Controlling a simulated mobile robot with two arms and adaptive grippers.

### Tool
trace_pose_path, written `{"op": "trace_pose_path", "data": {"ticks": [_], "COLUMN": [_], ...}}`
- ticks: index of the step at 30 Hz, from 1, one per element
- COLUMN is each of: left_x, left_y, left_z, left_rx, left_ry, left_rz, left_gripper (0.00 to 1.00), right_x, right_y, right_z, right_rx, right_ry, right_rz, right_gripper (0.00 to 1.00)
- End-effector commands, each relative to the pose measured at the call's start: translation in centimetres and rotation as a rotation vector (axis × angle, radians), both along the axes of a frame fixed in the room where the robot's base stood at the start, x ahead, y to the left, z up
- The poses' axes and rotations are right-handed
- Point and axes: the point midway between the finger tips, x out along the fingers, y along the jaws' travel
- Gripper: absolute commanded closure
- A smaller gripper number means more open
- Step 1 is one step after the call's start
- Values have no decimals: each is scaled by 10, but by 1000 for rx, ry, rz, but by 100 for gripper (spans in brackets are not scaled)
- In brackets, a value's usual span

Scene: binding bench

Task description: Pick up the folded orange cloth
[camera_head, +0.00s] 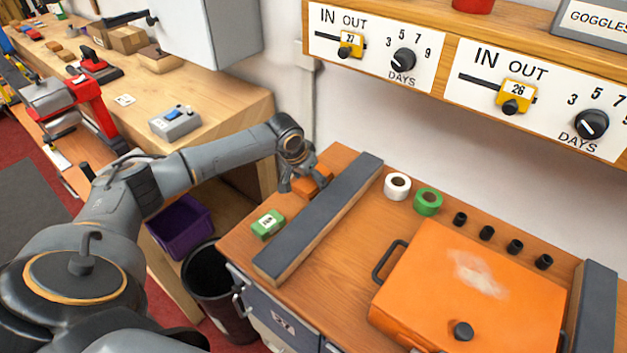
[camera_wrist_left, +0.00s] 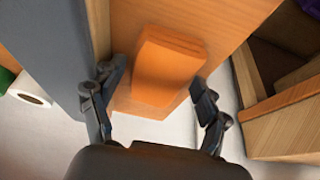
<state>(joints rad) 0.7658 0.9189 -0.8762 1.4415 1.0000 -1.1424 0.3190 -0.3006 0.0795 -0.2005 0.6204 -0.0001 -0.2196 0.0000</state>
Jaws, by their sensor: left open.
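The folded orange cloth (camera_head: 316,182) lies on the wooden bench top near the back wall, left of a long grey-topped bar. My left gripper (camera_head: 300,184) is right at it, partly hiding it in the head view. In the left wrist view the cloth (camera_wrist_left: 168,68) shows as a thick folded block. The two fingers of my left gripper (camera_wrist_left: 156,103) are spread, one on each side of its near end, with nothing held between them. I cannot tell whether a finger touches it. My right gripper is not in view.
The grey-topped bar (camera_head: 320,215) runs close beside the cloth. A green box (camera_head: 268,224) lies nearer the front. White tape (camera_head: 397,186), green tape (camera_head: 428,201) and an orange case (camera_head: 475,285) are right of the bar. A black bin (camera_head: 212,285) stands below, left of the bench.

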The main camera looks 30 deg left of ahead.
Motion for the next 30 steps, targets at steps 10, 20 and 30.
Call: {"op": "trace_pose_path", "data": {"ticks": [10, 20, 30], "left_x": [0, 0, -20], "left_y": [0, 0, -4], "left_z": [0, 6, 55], "left_rx": [0, 0, 3], "left_ry": [0, 0, -2], "left_rz": [0, 0, -3], "left_gripper": [63, 63, 63], "right_x": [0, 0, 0], "right_y": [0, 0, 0], "right_z": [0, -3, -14], "right_rx": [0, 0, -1], "right_ry": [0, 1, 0], "right_rz": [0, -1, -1], "right_gripper": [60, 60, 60]}}
